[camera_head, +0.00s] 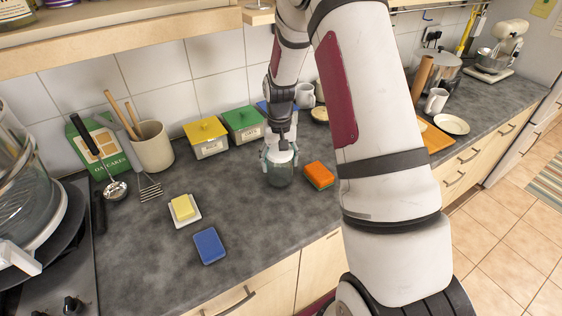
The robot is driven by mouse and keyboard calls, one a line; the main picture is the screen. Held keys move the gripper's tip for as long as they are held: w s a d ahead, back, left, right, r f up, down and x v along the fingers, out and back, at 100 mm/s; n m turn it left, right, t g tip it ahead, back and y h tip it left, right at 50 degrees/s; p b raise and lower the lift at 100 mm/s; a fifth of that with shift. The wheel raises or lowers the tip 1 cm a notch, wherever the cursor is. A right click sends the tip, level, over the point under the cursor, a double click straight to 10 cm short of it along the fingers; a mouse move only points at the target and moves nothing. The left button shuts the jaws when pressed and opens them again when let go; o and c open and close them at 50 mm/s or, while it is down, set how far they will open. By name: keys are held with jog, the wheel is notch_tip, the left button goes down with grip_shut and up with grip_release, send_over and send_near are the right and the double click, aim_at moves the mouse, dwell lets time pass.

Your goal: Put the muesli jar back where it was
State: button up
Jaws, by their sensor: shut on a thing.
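The muesli jar (279,176) looks like a clear glass jar with a dim, greyish body. It is on or just above the dark grey countertop (150,262), near the middle of the view; I cannot tell if its base touches. My gripper (280,156) points down over the jar and is shut on its upper part, with a finger on each side. The gripper hides the jar's top.
An orange and green sponge (318,176) lies close to the jar's right. Yellow (206,138) and green (243,125) tins stand behind left.

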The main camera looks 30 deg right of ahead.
jog(key=shift+f, duration=0.3)
jog(key=shift+f, duration=0.1)
jog(key=o, duration=1.3)
jog(key=shift+f, duration=0.1)
jog(key=shift+o, duration=0.2)
